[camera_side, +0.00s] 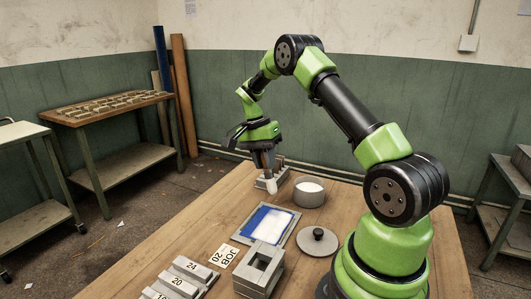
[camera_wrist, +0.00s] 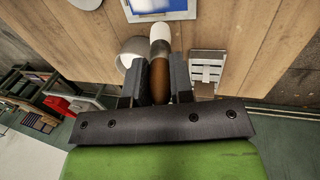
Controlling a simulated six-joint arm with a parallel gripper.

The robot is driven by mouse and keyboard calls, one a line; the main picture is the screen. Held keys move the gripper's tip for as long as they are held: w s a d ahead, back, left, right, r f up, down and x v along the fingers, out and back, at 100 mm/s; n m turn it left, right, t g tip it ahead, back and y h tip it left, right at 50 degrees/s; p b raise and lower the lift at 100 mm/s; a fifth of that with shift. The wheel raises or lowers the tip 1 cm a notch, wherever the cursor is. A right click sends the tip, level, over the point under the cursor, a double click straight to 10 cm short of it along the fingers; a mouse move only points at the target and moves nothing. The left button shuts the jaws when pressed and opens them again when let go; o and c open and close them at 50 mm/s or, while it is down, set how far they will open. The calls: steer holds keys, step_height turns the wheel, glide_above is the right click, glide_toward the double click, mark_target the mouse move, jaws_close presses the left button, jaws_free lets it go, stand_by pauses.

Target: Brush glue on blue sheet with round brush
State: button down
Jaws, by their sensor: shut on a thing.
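My gripper (camera_side: 262,152) is shut on the round brush (camera_side: 270,185), which hangs tip down above the table near the rack. In the wrist view my gripper (camera_wrist: 159,66) has its fingers on either side of the brush's brown handle (camera_wrist: 159,82); the grey ferrule and white round tip show beyond. The blue sheet (camera_side: 250,223) lies on a grey board in the middle of the table. White covers much of its right part, with blue showing at the left. Part of it shows at the top of the wrist view (camera_wrist: 183,5). The brush tip is apart from the sheet.
A round grey pot (camera_side: 309,196) with white contents stands right of the brush. A slotted rack (camera_wrist: 208,69) stands close by. A round knobbed lid (camera_side: 318,243), a hollow grey block (camera_side: 260,270), a JOB 20 card (camera_side: 223,255) and numbered blocks (camera_side: 190,270) sit nearer the front.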

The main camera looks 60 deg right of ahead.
mark_target(269, 178)
steer(key=shift+w+x, duration=0.2)
steer(key=shift+x, duration=0.6)
steer(key=shift+w+x, duration=0.2)
steer(key=shift+x, duration=0.55)
steer(key=shift+a+f, duration=0.3)
steer(key=shift+f, duration=0.6)
steer(key=shift+a+r, duration=0.1)
steer(key=shift+a, duration=0.6)
steer(key=shift+s+a, duration=0.1)
steer(key=shift+a, duration=5.2)
steer(key=shift+d, duration=6.15)
steer(key=shift+s+d, duration=0.1)
steer(key=shift+d, duration=0.15)
steer(key=shift+s, duration=0.4)
steer(key=shift+s+a, duration=0.1)
steer(key=shift+a, duration=6.3)
steer(key=shift+d, duration=5.75)
steer(key=shift+d+r, duration=0.1)
steer(key=shift+d, duration=0.55)
steer(key=shift+a+r, duration=0.1)
steer(key=shift+r, duration=3.75)
